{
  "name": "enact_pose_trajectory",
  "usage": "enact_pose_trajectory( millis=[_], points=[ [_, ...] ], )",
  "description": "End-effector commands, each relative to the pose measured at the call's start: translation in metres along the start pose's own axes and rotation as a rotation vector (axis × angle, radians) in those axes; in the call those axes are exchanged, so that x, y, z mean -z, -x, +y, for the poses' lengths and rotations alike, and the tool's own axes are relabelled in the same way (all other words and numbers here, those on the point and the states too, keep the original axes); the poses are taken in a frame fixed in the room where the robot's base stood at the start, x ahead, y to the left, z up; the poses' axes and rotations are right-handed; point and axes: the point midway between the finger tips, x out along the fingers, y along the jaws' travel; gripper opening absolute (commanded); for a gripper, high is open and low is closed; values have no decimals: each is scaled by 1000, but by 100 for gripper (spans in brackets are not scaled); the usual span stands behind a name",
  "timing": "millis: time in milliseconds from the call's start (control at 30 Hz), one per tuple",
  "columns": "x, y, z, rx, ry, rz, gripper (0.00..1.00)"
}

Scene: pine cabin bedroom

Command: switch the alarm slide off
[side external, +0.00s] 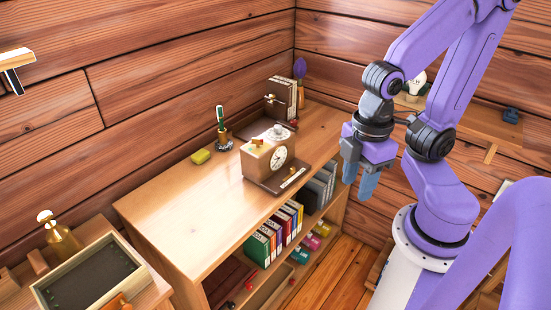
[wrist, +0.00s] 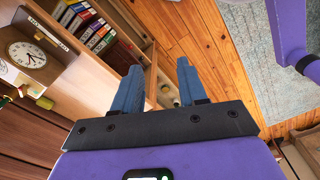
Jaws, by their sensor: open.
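A wooden clock (side external: 262,162) with a round white face stands on a dark base on the shelf top in the side view. It also shows at the upper left of the wrist view (wrist: 27,54). A small pale strip (side external: 292,178) lies on the front of its base; I cannot tell whether it is the alarm slide or how it is set. A small orange piece (side external: 257,142) sits on top of the clock. My gripper (side external: 361,180) is open and empty, pointing down, to the right of the clock and apart from it. Its two blue fingers show in the wrist view (wrist: 158,82).
The wooden shelf unit (side external: 165,205) has a bare top left of the clock. Books (side external: 273,236) fill the shelf below. A tray (side external: 50,298) is at lower left.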

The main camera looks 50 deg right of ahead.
Motion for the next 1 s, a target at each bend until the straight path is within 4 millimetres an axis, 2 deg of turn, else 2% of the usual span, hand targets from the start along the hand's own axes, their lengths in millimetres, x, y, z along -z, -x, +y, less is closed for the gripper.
enact_pose_trajectory(
  millis=[33,100,133,367,567,767,1000],
  points=[
    [0,0,0,0,0,0,26],
    [0,0,1,3,-4,-2,4],
    [1,-1,2,6,-8,-4,0],
    [10,-7,18,70,-77,-27,0],
    [21,-17,45,161,-168,-25,0],
    [28,-27,79,244,-265,13,0],
    [27,-41,128,322,-388,97,0]
  ],
)
